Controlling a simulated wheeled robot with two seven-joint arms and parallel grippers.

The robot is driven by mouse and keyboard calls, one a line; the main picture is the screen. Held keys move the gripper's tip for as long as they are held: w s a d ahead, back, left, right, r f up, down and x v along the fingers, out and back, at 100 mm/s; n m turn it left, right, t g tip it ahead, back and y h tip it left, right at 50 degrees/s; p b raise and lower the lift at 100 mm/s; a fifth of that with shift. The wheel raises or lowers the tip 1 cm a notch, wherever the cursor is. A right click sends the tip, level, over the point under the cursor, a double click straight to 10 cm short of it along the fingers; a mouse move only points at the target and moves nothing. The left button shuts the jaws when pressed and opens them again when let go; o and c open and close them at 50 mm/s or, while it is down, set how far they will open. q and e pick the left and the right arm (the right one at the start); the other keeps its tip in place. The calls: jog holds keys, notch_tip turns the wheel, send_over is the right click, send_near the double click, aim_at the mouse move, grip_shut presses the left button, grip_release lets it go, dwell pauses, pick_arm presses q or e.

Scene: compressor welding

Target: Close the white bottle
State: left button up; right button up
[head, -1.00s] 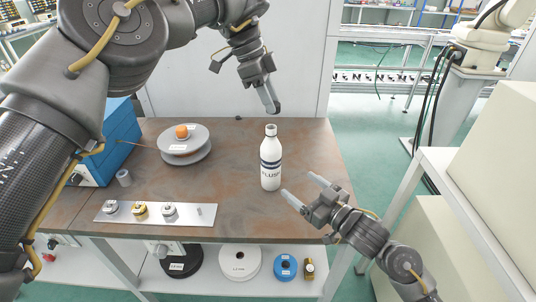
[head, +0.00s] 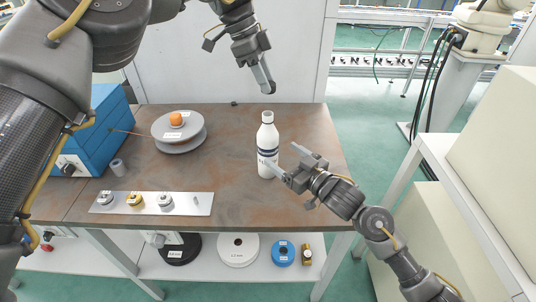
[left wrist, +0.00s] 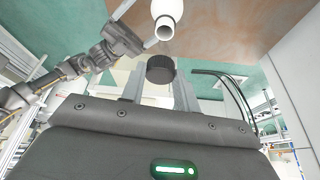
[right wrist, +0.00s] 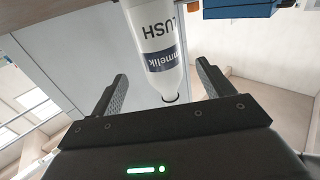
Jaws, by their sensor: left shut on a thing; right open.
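The white bottle (head: 267,135) stands upright on the brown table, its mouth uncovered. It also shows in the left wrist view (left wrist: 167,12) with its open neck, and in the right wrist view (right wrist: 155,40) between the fingers. My left gripper (head: 267,88) hangs just above the bottle's mouth. It is shut on a black round cap (left wrist: 160,69), clear in the left wrist view and hard to make out from the head. My right gripper (head: 285,160) is open, its fingers around the lower right side of the bottle; I cannot tell whether they touch it.
A grey spool (head: 179,140) with an orange piece on top and a blue box (head: 100,135) stand at the left. A metal plate (head: 180,203) with several small parts lies at the front. White machines stand at the right.

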jog(key=x, duration=0.7)
jog(key=shift+a, duration=0.1)
jog(key=c, duration=1.5)
pick_arm(q)
send_over(268, 114)
jog(key=a, duration=0.1)
jog(key=shift+w+f, duration=0.15)
jog(key=shift+f, duration=1.1)
jog(key=shift+w+f, duration=0.1)
jog(key=shift+f, duration=1.1)
jog(key=shift+f, duration=0.9)
jog(key=shift+f, duration=0.55)
